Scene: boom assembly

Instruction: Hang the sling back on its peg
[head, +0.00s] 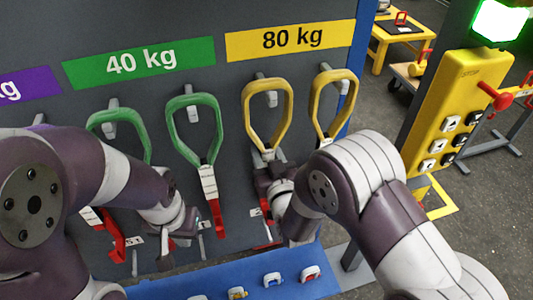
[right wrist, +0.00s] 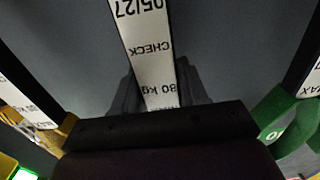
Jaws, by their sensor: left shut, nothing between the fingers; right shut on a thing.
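A yellow sling (head: 247,105) with a white tag stands against the board under the 80 kg sign, its loop around or in front of a grey peg (head: 262,77); I cannot tell whether it rests on the peg. My right gripper (head: 268,172) is shut on this sling's tag strap, below the loop. In the right wrist view the tag (right wrist: 145,45), reading "CHECK" and "80 kg", runs between the fingers (right wrist: 158,95). My left gripper (head: 182,238) is shut and empty, low in front of the board below the green slings.
A second yellow sling (head: 315,100) is at the right peg. Two green slings (head: 172,125) are under the 40 kg sign (head: 140,62). Red hooks show below. A blue shelf (head: 205,285) with small shackles runs along the bottom. A yellow control box (head: 460,105) stands at right.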

